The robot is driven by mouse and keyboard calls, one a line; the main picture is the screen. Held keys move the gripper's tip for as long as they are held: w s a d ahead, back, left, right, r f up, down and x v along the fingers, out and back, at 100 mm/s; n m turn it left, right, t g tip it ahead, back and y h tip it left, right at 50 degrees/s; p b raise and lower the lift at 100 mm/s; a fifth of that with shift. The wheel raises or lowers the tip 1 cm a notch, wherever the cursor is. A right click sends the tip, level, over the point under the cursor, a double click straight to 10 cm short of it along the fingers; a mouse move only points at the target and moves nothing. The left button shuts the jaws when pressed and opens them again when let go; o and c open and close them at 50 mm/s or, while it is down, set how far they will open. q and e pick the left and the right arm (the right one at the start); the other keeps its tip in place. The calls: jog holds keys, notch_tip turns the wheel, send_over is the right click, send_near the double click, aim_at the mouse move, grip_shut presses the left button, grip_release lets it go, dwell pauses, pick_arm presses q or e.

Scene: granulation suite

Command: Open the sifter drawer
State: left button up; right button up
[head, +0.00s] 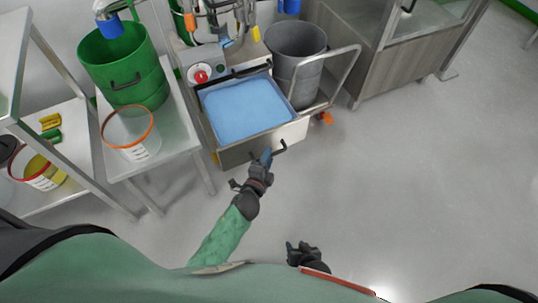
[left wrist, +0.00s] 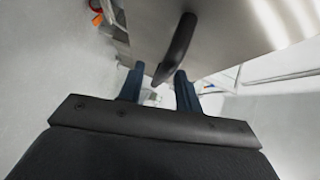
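The sifter drawer (head: 232,157) is a metal box, seen in the head view with its blue contents exposed, standing out in front of the sifter (head: 201,74). A dark bar handle (head: 283,147) is on its front panel. My left gripper (head: 266,155) is at the drawer front, beside the handle. In the left wrist view, the dark curved handle (left wrist: 177,48) reaches down between my two blue fingers (left wrist: 159,85), which stand apart with a gap showing. My right gripper (head: 297,246) is low in the head view, empty and away from the drawer, its fingers seemingly apart.
A grey bin (head: 296,42) on a wheeled cart stands right of the drawer. A table (head: 168,138) with a green bin (head: 124,67) and a white orange-rimmed bucket (head: 131,134) is on the left. The floor (head: 400,180) at right is clear.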

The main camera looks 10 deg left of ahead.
pick_arm(q)
jog(key=v, duration=0.6)
dwell(0.6)
